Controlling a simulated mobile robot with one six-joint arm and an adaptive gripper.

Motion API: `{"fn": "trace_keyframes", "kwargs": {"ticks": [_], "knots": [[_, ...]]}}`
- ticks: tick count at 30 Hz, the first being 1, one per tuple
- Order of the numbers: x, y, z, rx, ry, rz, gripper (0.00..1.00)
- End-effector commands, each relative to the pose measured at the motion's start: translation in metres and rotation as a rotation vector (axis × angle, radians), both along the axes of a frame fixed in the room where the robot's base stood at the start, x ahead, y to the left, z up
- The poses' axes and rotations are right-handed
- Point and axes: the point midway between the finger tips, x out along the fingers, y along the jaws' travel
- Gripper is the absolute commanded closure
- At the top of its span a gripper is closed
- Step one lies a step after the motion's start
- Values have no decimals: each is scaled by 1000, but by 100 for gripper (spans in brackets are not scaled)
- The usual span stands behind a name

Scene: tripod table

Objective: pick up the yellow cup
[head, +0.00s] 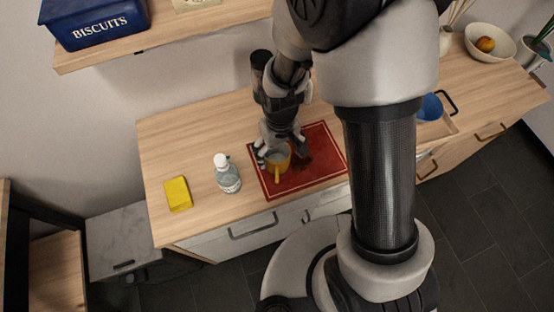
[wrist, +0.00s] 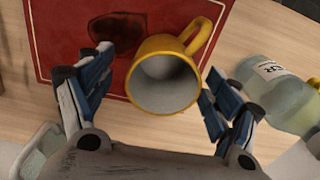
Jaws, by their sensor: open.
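The yellow cup (head: 277,160) stands on a red mat (head: 322,171) on the wooden counter. In the wrist view the yellow cup (wrist: 166,75) shows its pale, empty-looking inside, with its handle toward the upper right. My gripper (head: 281,154) is over the cup in the head view and partly hides it. In the wrist view my gripper (wrist: 150,92) is open, with one finger left of the cup and one right of it. The cup lies between and slightly beyond the fingertips. I cannot tell whether either finger touches it.
A clear bottle with a white cap (head: 228,177) stands left of the mat, close to the right finger in the wrist view (wrist: 280,95). A yellow sponge-like block (head: 178,194) lies farther left. A dark stain marks the mat (wrist: 60,30). A shelf (head: 165,40) hangs above the counter.

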Motion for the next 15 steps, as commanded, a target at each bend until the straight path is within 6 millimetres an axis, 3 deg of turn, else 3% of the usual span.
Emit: {"fn": "trace_keyframes", "kwargs": {"ticks": [9,15], "knots": [[-2,5,-45,-1,3,0,18],[0,5,-50,0,-1,0,18]]}}
